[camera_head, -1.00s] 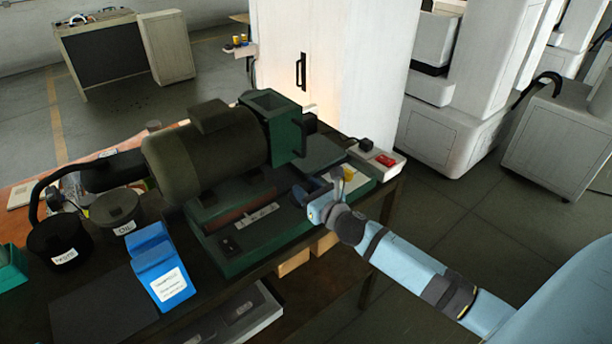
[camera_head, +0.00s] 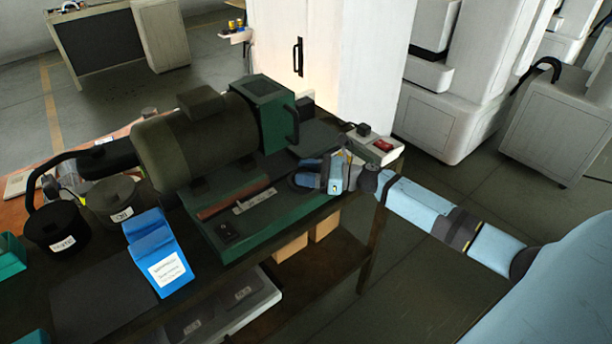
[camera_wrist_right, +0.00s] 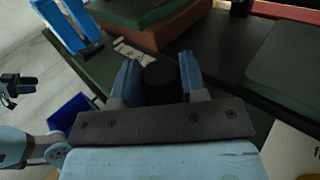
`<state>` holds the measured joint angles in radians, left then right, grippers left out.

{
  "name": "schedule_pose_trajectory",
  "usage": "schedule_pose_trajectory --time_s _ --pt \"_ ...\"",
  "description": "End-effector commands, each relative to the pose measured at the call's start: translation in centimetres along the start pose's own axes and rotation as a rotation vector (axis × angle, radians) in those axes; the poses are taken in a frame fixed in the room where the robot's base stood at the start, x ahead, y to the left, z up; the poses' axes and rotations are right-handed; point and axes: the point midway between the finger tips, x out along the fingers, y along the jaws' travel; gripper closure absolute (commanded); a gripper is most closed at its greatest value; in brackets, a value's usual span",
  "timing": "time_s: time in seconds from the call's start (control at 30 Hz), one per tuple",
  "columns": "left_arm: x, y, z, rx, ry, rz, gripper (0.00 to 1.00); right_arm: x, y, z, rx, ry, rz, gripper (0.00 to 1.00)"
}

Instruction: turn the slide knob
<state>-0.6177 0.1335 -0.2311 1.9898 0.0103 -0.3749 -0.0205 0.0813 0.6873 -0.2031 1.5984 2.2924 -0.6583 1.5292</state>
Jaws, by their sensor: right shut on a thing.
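The slide knob (camera_wrist_right: 160,80) shows in the right wrist view as a dark round piece between the two blue fingers of my right gripper (camera_wrist_right: 158,66). The gripper is shut on it. In the head view my right gripper (camera_head: 308,176) is at the right end of the green machine base (camera_head: 235,232), and its fingers hide the knob. The knob's turn angle cannot be read. My left gripper (camera_wrist_right: 15,88) seems to show small at the left edge of the right wrist view, away from the machine; its jaw state is unclear.
A big motor (camera_head: 195,145) and green housing (camera_head: 268,110) stand behind the base. A blue labelled box (camera_head: 157,255) and dark pots (camera_head: 57,235) are at the left. A switch box with a red button (camera_head: 380,148) sits behind my right gripper. Open floor lies to the right.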

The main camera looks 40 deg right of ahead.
Motion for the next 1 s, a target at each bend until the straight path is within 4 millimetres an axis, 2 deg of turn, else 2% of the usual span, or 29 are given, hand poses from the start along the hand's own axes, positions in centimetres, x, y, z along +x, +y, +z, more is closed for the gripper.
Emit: schedule_pose_trajectory --time_s 0.63,0.67,0.73,0.77,1.0 --pt "0.22 -0.17 0.04 0.004 0.006 0.0 0.57 0.08 -0.05 0.15 -0.001 -0.003 0.047 0.85" --pt "0.22 -0.19 0.05 0.004 0.006 -0.001 0.57 0.08 -0.05 0.15 -0.001 -0.003 0.046 0.54" --pt "0.22 -0.21 0.07 0.004 0.006 -0.001 0.57 0.08 -0.04 0.14 -0.001 -0.003 0.046 0.38" --pt "0.23 -0.22 0.09 0.004 0.005 -0.001 0.57 0.08 -0.04 0.13 -0.001 -0.003 0.046 0.35" --pt "0.26 -0.26 0.25 0.005 0.003 -0.002 0.57 0.02 -0.03 0.05 0.0 -0.002 0.046 0.35"
